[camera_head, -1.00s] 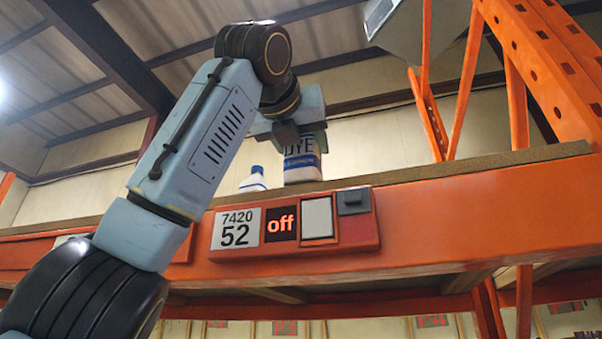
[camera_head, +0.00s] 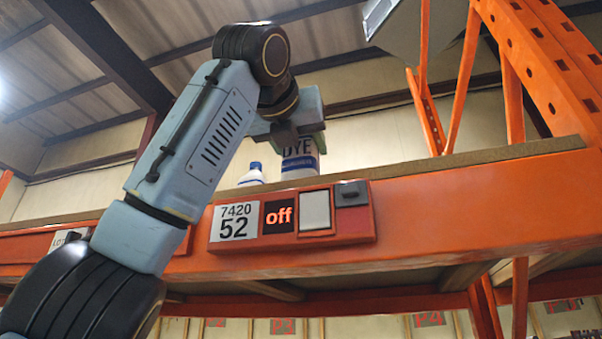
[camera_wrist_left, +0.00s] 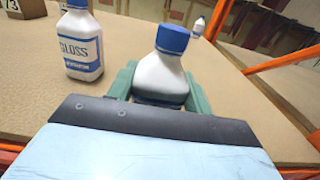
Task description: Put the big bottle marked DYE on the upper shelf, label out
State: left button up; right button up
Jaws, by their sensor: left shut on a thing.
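The big white bottle marked DYE (camera_head: 299,166) has a blue label band facing out over the shelf's front edge in the head view. My left gripper (camera_head: 298,132) is shut on it near its top. In the left wrist view the bottle (camera_wrist_left: 161,77), with its blue cap, stands between the green fingers of my left gripper (camera_wrist_left: 162,95). The bottle is over the upper shelf (camera_head: 440,164), and the shelf edge hides its base, so I cannot tell if it touches the board. My right gripper is out of view.
A white GLOSS bottle (camera_wrist_left: 81,45) with a blue cap stands on the shelf beside the DYE bottle, left in the wrist view. A small bottle (camera_wrist_left: 198,27) stands farther off. An orange upright (camera_head: 545,70) is at the right. The board is bare between.

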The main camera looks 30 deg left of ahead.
pick_arm(q)
jog(key=o, duration=1.2)
jog(key=shift+s, duration=0.1)
jog(key=b+v, duration=0.2)
jog(key=v, duration=1.1)
jog(key=shift+s+b, duration=0.2)
jog(key=shift+b, duration=0.15)
jog(key=v, duration=1)
jog(key=shift+r+b, duration=0.2)
jog(key=shift+b, duration=0.2)
jog(key=shift+a, duration=0.1)
